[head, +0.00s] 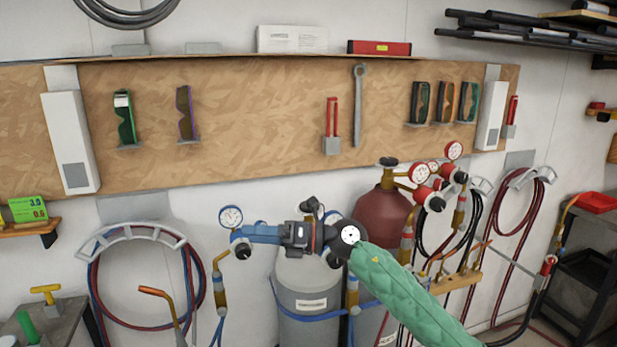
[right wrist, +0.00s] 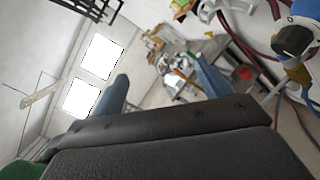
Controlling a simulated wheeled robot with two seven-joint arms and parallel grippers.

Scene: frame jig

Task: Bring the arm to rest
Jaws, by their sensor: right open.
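My right arm (head: 405,290) comes in from the lower right of the head view in a green sleeve. It is raised and stretched out to the left in front of the gas cylinders. My right gripper (head: 241,234) has blue fingers pointing left, overlapping the area by a pressure gauge (head: 231,216); I cannot tell whether they touch. In the right wrist view its two fingers (right wrist: 160,75) stand well apart with nothing between them. My left gripper and left arm are not in view.
A grey cylinder (head: 305,305) and a dark red cylinder (head: 383,215) with gauges stand around the arm. Hoses hang on wall holders (head: 130,234) at left and right. A wooden board (head: 260,110) holds glasses and tools. A dark cart (head: 585,270) stands at the right.

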